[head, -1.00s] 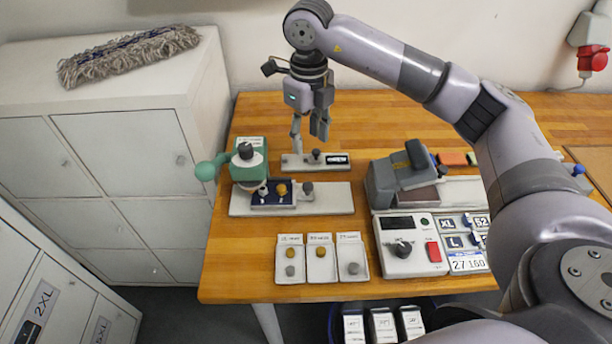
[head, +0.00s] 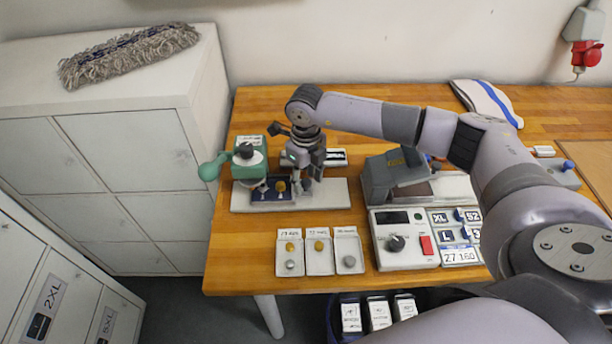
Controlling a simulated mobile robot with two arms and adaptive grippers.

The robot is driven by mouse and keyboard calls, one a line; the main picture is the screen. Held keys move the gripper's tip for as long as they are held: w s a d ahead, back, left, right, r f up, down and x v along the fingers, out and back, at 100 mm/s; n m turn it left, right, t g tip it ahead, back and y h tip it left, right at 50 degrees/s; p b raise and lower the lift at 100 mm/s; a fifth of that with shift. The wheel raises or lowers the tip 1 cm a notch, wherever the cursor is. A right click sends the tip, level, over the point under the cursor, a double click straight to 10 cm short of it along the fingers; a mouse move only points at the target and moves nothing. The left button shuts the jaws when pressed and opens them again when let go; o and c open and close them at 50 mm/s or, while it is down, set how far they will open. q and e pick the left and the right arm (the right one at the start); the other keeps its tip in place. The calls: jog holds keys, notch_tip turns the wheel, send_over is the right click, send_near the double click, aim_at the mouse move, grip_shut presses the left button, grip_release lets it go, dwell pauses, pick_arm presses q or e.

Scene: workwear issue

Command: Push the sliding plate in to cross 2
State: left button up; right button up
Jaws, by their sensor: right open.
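A green hand press (head: 248,172) with a round lever knob stands at the left on a pale grey base (head: 328,202). A dark blue plate (head: 270,196), which looks like the sliding plate, lies on this base at the press, with a brass-coloured piece (head: 281,186) on it. My right gripper (head: 301,190) points down just right of the plate, low over the base, with its jaws open. It hides the small grey knob on the base; contact cannot be made out. Cross marks are too small to tell. My left gripper is out of view.
Behind my gripper is another pale base (head: 336,158). In front are several white trays (head: 319,262) with buttons. A grey machine (head: 391,178) and a control box (head: 385,258) stand to the right.

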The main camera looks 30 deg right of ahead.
jog(key=shift+c, duration=0.5)
grip_shut()
dwell(0.3)
